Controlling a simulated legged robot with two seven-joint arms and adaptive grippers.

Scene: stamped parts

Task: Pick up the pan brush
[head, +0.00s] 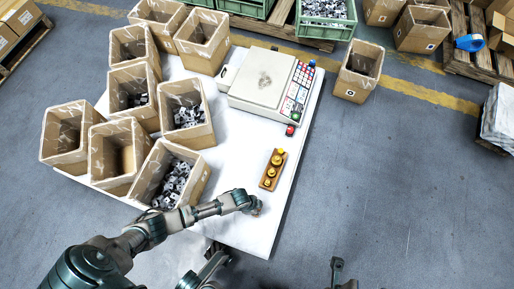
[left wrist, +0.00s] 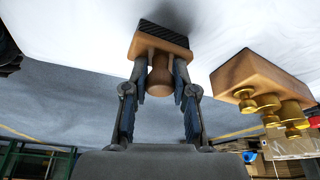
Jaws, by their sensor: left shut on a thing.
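The pan brush (left wrist: 141,43) shows in the left wrist view as a wooden block with dark bristles and a round wooden knob. My left gripper (left wrist: 160,82) is shut on the knob, one finger on each side. The bristles are turned to the white table, with a dark shadow beside them; whether they touch it I cannot tell. In the head view my left gripper (head: 250,203) is over the table's right front part, and the brush is mostly hidden by it. My right gripper does not show clearly in either view.
A wooden block with brass weights (head: 272,170) stands close by, behind the gripper. A scale (head: 262,80) with a keypad stands farther back. Several cardboard boxes (head: 187,113), some holding metal parts, fill the table's left side. The white table (head: 236,160) is clear in the middle.

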